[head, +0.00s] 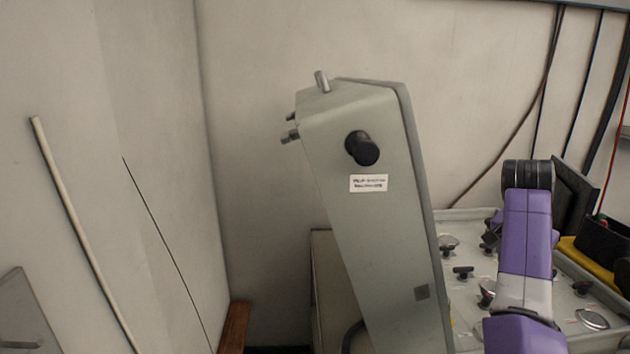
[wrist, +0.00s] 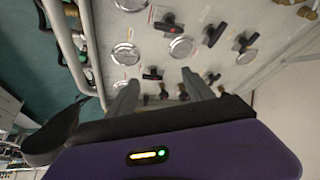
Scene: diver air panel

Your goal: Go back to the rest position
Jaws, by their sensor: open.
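My gripper (wrist: 162,98) shows in the wrist view with its two grey fingers spread apart and nothing between them. Beyond the fingertips is the air panel (wrist: 235,82), a pale plate with round gauges and black T-shaped handles. In the head view my purple arm stands in front of the panel (head: 470,215) at the right and hides part of it. The gripper's fingers cannot be made out in the head view. I cannot tell whether the fingers touch the panel; they appear apart from it.
A tall grey-green case (head: 375,230) with a black knob (head: 362,148) stands left of the panel, close to my arm. A black box (head: 603,238) and a yellow item (head: 572,250) lie at the right. Cables hang on the back wall. Hoses or pipes (wrist: 75,50) run beside the panel.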

